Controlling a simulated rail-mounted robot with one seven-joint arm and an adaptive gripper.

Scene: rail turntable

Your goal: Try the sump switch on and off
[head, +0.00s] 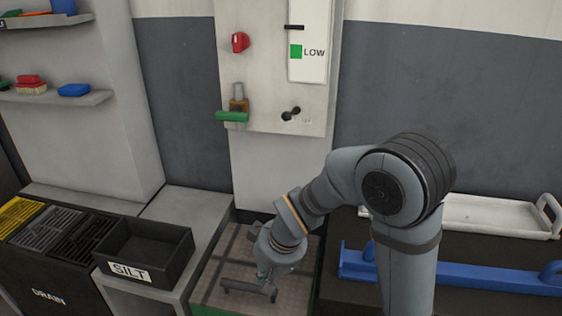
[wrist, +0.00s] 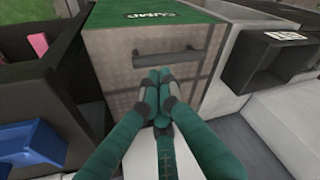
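A wall panel (head: 265,75) in the head view carries a red knob (head: 240,42), a green-handled valve (head: 234,113) and a small black toggle (head: 291,114). I cannot read a label naming any of them as the sump switch. A white gauge strip shows a green square and "LOW" (head: 308,51). My gripper (wrist: 160,76) has its green fingertips together, with nothing seen between them. It points at a metal plate with a dark bar handle (wrist: 166,54), near the handle and seemingly apart from it. The green edge beyond reads "SUMP" (wrist: 153,15). The wall panel is outside the wrist view.
A black SILT bin (head: 145,250) and a DRAIN unit (head: 48,293) stand at left. A blue bar (head: 450,272) and a white tray (head: 500,216) lie at right, partly behind my arm. The space before the wall panel is clear.

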